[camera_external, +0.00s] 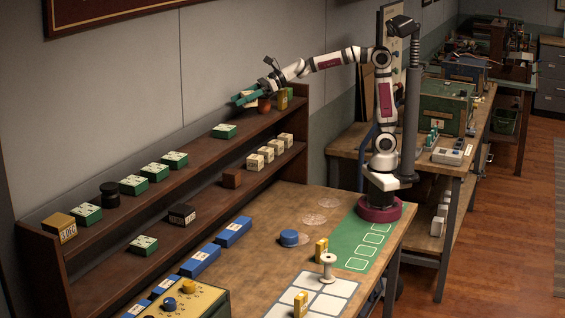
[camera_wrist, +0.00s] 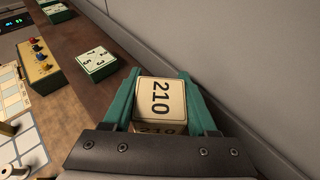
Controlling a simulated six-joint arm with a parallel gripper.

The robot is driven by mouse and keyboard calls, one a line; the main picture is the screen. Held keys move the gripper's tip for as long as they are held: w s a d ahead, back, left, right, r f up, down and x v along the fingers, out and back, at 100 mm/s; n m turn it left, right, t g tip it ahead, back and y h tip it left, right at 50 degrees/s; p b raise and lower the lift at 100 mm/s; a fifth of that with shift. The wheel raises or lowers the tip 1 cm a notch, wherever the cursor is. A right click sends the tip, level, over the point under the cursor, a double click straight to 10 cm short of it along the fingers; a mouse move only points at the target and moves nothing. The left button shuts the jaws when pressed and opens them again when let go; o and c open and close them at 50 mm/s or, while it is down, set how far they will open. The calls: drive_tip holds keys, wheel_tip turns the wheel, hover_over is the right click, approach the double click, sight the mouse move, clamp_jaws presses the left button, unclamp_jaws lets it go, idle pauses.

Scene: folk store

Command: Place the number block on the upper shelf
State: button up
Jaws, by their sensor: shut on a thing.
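In the wrist view a cream number block (camera_wrist: 158,98) marked "210" sits between the two teal fingers of my gripper (camera_wrist: 159,78), which is shut on it. In the external view my gripper (camera_external: 246,98) is at the far right part of the upper shelf (camera_external: 196,150). The block is mostly hidden by the fingers there. I cannot tell whether it touches the shelf board.
A red-orange round thing (camera_external: 264,105) and a yellow block (camera_external: 283,99) stand right beside my gripper. A green-and-white block (camera_external: 225,131) is nearer on the upper shelf. Several cream blocks (camera_external: 268,152) are on the lower shelf. The wall is close behind.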

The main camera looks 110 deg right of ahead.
sight(239, 123)
drive_tip(key=shift+w+a+f, duration=0.7)
drive_tip(key=shift+f, duration=1.9)
drive_tip(key=shift+f, duration=0.15)
drive_tip(key=o, duration=1.1)
